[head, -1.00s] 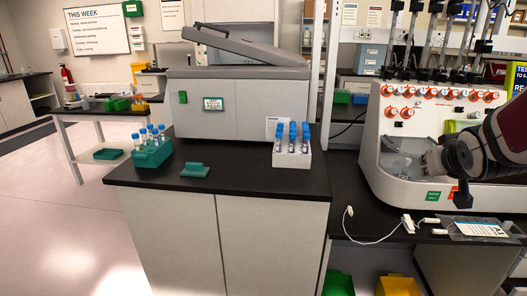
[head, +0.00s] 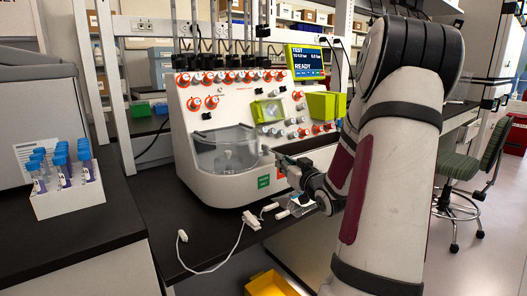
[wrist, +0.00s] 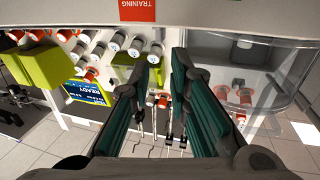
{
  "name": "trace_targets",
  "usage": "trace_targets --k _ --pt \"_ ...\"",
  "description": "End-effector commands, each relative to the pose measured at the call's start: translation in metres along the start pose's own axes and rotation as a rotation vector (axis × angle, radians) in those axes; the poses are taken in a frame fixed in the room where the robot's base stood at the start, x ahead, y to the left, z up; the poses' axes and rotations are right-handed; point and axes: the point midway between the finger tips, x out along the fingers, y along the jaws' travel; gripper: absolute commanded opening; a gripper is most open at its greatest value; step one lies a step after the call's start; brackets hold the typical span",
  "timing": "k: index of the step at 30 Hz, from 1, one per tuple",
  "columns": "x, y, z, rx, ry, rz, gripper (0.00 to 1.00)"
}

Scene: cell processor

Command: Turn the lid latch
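The cell processor (head: 190,120) is a white bench unit with orange-ringed knobs on its upper panel. Its clear lid (head: 222,135) covers the round bowl at the lower front and looks closed. The lid also shows at the right of the wrist view (wrist: 268,62). I cannot clearly pick out the lid latch; the area at the lid's right edge is partly covered by my gripper. My gripper (head: 272,155) is at the processor's front, just right of the lid. In the wrist view its two teal fingers (wrist: 166,60) stand apart with nothing held between them.
A white rack of blue-capped tubes (head: 68,190) stands on the left counter. A white cable (head: 235,243) lies on the black bench below the processor. A lit screen (head: 306,62) reads READY. A yellow bin (head: 270,285) is below, and a stool (head: 465,165) stands right.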

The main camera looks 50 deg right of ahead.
Motion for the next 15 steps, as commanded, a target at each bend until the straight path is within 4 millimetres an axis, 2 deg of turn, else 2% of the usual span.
trace_targets --k 15 --pt "0.095 -0.002 0.001 0.0 0.0 -0.002 0.17"
